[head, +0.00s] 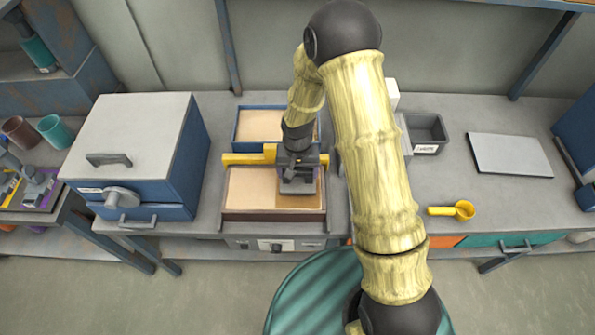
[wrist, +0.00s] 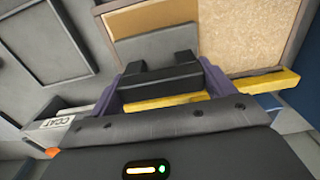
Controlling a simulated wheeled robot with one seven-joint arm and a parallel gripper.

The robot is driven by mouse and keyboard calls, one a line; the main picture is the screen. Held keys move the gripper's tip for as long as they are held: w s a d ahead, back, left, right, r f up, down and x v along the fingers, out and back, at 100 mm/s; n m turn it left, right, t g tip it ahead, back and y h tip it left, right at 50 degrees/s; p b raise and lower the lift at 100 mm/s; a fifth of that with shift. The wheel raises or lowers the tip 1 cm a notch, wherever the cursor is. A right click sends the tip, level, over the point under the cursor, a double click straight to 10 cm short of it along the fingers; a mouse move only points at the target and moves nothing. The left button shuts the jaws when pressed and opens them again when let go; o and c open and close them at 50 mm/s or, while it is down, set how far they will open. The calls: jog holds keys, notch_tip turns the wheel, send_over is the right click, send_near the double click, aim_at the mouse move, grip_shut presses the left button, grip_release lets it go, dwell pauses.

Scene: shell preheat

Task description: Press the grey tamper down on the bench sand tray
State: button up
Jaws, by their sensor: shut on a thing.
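The bench sand tray (head: 233,193) has a brown rim and light sand, and lies on the bench. It also shows in the wrist view (wrist: 285,45). The grey tamper (head: 298,187) is over the right half of this tray. Its flat grey foot (wrist: 155,52) shows in the wrist view beside a darker tan patch of sand. My gripper (head: 298,158) is above the tray and shut on the tamper's dark handle; its purple fingers (wrist: 165,80) flank the handle. I cannot tell whether the foot touches the sand.
A yellow bar (head: 245,158) crosses the tray's back edge, close to my gripper. A blue-rimmed sand tray (head: 238,125) lies behind. A blue and grey box oven (head: 135,145) stands left. A grey bin (head: 425,130), grey slab (head: 510,154) and yellow scoop (head: 452,210) lie right.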

jog(key=shift+r+p, duration=1.4)
jog(key=shift+r, duration=0.8)
jog(key=shift+f, duration=0.1)
